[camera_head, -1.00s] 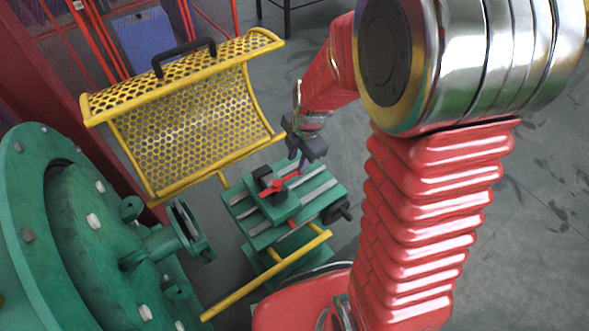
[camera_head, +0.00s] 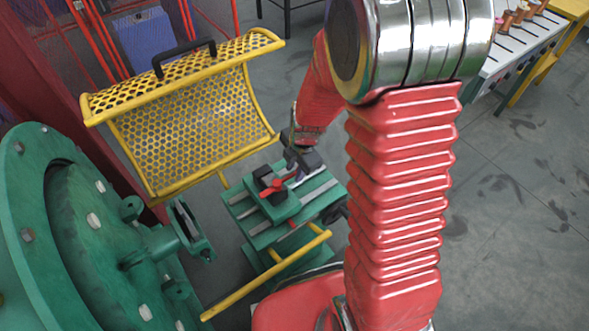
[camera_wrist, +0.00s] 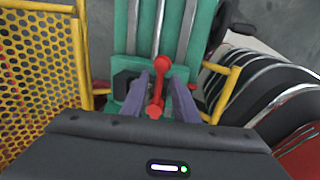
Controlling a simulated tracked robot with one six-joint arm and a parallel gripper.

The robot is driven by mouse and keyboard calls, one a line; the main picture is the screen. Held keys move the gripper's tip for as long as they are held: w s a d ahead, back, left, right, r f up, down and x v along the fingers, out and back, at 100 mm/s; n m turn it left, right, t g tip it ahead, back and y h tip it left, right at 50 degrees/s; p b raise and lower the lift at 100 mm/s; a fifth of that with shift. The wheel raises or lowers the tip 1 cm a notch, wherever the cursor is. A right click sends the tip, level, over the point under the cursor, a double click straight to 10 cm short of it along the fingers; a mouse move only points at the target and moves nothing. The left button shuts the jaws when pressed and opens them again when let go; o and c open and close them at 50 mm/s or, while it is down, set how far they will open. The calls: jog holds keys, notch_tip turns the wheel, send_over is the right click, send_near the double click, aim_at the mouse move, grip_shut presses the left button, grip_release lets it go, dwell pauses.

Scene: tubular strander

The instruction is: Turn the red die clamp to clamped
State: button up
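The red die clamp (camera_head: 276,186) is a red lever on a dark block on top of the green slotted table. In the wrist view the red lever (camera_wrist: 158,86) runs up the picture to a round red knob, with a smaller red end nearer the gripper. My gripper (camera_wrist: 162,80) has its two grey-purple fingers on either side of the lever, apart, with the lever between them. Firm contact with the lever does not show. In the head view my gripper (camera_head: 300,170) is low over the right side of the clamp, and its fingertips are partly hidden.
The green slotted table (camera_head: 257,231) has a black hand knob at its right. A raised yellow mesh guard (camera_head: 190,125) stands at the left, and a yellow rail (camera_head: 262,277) runs in front. The large green drum (camera_head: 70,230) is at far left. Open floor lies right.

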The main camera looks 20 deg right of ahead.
grip_shut()
dwell(0.3)
jog(key=shift+a, duration=0.2)
jog(key=shift+d, duration=0.25)
